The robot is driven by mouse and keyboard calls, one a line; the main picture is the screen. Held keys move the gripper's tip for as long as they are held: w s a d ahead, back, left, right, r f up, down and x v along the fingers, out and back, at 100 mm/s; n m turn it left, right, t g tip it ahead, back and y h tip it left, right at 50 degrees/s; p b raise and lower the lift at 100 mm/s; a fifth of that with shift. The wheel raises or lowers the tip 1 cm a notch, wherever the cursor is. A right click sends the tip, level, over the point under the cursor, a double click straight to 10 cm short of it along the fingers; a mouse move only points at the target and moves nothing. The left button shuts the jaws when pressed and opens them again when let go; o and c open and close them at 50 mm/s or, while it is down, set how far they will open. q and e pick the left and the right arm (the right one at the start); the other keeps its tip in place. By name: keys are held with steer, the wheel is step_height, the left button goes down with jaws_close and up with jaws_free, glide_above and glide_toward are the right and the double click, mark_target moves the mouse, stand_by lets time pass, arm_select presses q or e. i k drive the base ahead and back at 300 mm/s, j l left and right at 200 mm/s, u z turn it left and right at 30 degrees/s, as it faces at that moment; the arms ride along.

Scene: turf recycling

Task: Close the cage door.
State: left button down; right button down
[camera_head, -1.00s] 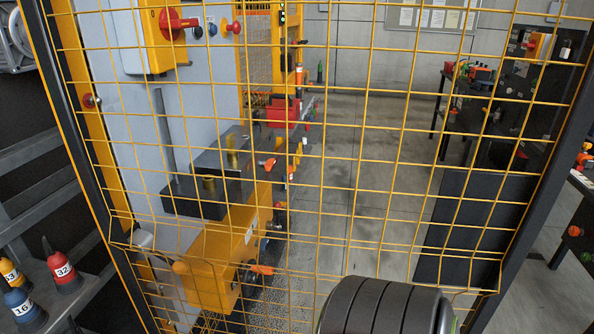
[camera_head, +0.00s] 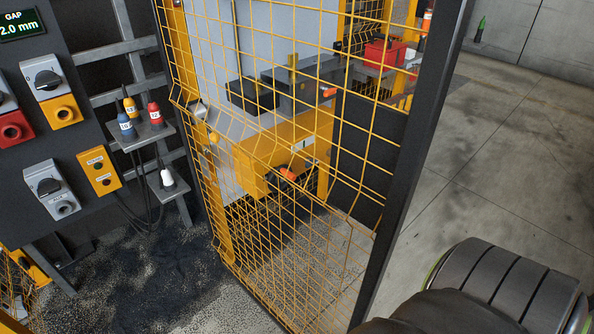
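The cage door appears as a yellow wire mesh panel with a dark upright frame bar (camera_head: 413,160) along its right side. It stands upright in the middle of the head view, with machinery showing through the mesh. I cannot tell from this view whether the door is open or shut, and no latch or handle is clear. A dark ribbed link of my own arm fills the lower right corner. Neither of my grippers is in view.
A dark control panel (camera_head: 78,125) with switches stands at the left. A grey metal shelf (camera_head: 137,140) holds red, blue and yellow numbered plugs. A yellow machine housing (camera_head: 262,162) is behind the mesh. Concrete floor (camera_head: 500,165) at the right is clear.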

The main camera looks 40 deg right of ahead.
mark_target(379, 153)
steer(key=k+l+u, duration=0.1)
steer(key=l, duration=0.3)
steer(key=k+l, duration=0.1)
steer(key=l, duration=0.3)
steer(key=k+l+u, duration=0.15)
steer(key=l, duration=0.25)
steer(key=k+l+u, duration=0.1)
steer(key=l, duration=0.3)
steer(key=k+l, duration=0.2)
steer(key=l, duration=0.15)
steer(key=k+l+u, duration=0.15)
steer(key=l, duration=0.25)
